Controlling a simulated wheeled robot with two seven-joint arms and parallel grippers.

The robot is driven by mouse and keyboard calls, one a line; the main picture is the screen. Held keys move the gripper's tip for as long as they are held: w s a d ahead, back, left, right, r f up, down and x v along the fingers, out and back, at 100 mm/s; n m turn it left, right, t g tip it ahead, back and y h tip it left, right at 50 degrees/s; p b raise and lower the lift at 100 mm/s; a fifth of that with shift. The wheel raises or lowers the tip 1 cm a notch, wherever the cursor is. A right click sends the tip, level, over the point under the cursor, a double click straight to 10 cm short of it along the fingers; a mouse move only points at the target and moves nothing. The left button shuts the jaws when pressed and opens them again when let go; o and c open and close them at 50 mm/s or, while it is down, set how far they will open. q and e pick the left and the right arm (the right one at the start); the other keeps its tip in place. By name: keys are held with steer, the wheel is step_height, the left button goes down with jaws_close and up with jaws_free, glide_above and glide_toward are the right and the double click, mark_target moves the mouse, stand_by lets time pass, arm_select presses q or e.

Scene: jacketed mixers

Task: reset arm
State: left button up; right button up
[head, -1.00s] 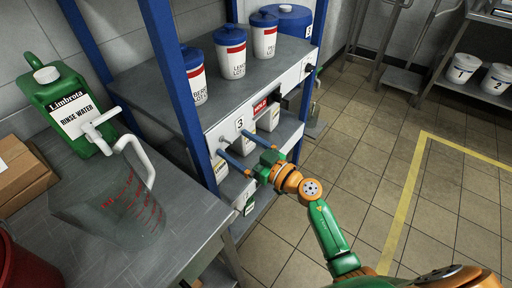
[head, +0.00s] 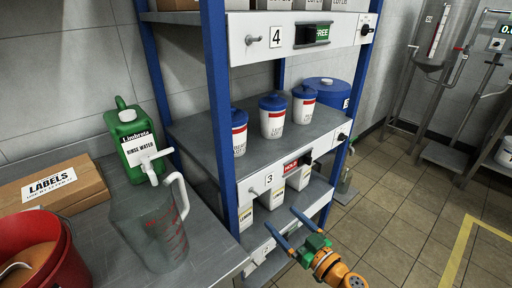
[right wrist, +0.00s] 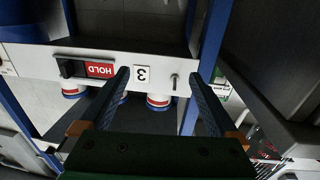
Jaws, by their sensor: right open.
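My right gripper (head: 281,217) is open with nothing between its blue fingers. In the head view it is at the lower middle, in front of the blue-framed rack, over the row of small lemon-labelled containers (head: 277,197) below panel 3. In the right wrist view the open fingers (right wrist: 158,75) spread on either side of the upside-down "3" label (right wrist: 142,74). The red HOLD sign (right wrist: 99,70) is left of them. Whether the fingers touch the rack cannot be told. My left gripper is not in view.
Panel 4 (head: 283,42) reads FREE; panel 3 (head: 253,191) reads HOLD. White tubs with blue lids (head: 272,117) stand on the middle shelf. A green rinse-water can (head: 137,140), clear jug (head: 150,230), labels box (head: 50,186) and red bucket (head: 60,262) are at left.

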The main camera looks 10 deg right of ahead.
steer(key=s+d+f+m+g+h+p, duration=0.2)
steer(key=s+d+f+g+h, duration=0.15)
steer(key=s+f, duration=0.45)
steer(key=s+d+f+m+g+h+p, duration=0.2)
steer(key=s+f+h, duration=0.2)
steer(key=f, duration=0.8)
arm_select(q)
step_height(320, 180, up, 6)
steer(key=p, duration=0.1)
steer(key=shift+p, duration=0.3)
arm_select(e)
steer(key=s+f+g, duration=0.3)
steer(key=s, duration=0.6)
steer(key=s+f+g+h, duration=0.1)
steer(key=s+f+g, duration=0.2)
steer(key=s, duration=0.7)
steer(key=s+d+f+g, duration=0.1)
steer(key=s+f+g, duration=0.2)
steer(key=s, duration=0.7)
step_height(320, 180, down, 2)
steer(key=shift+n, duration=0.4)
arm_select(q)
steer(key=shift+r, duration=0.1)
arm_select(e)
steer(key=shift+w+d, duration=0.1)
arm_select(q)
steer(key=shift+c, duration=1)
